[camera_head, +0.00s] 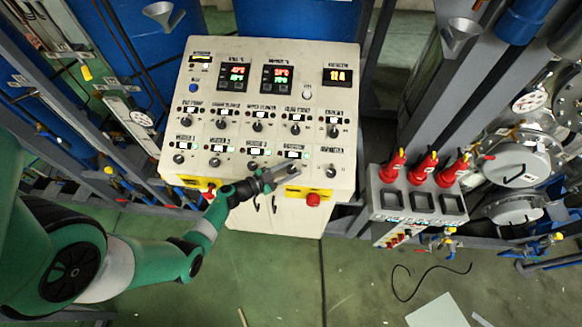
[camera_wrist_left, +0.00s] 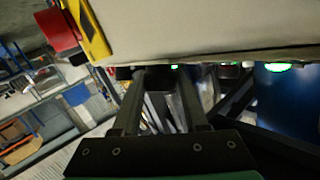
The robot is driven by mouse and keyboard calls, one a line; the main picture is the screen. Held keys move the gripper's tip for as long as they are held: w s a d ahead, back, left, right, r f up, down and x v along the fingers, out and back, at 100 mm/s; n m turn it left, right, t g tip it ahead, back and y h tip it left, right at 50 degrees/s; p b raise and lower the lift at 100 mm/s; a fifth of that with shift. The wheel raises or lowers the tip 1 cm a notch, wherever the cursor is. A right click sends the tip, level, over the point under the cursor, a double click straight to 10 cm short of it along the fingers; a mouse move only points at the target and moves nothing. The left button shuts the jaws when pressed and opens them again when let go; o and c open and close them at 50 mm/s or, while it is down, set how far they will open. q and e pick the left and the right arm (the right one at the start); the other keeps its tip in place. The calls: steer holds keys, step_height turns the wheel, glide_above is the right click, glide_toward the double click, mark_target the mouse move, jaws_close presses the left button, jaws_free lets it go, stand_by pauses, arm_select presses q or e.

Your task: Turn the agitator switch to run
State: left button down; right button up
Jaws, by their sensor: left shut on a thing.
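The cream control panel (camera_head: 345,100) fills the upper middle of the head view, with rows of small rotary switches. My left gripper (camera_head: 286,173) reaches the bottom row, at the fourth switch from the left. Its fingers are shut on that switch, taken as the agitator switch, whose knob is mostly hidden by them. The small label plate above it (camera_head: 293,154) is too small to read surely, and a green light shows beside it. In the left wrist view the two fingers (camera_wrist_left: 162,76) reach the panel face, with a dark knob between their tips. The knob's setting cannot be told.
Another bottom-row switch (camera_head: 331,172) sits close to the right of the gripper. A red emergency button (camera_head: 313,200) on a yellow plate is just below. Red-handled devices (camera_head: 423,168) stand on a grey box at the right. Green floor lies open in front.

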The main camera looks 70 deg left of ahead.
arm_select(q)
steer(key=shift+r, duration=0.15)
steer(key=shift+c, duration=2.2)
jaws_free()
steer(key=v, duration=1.1)
steer(key=shift+s, duration=0.3)
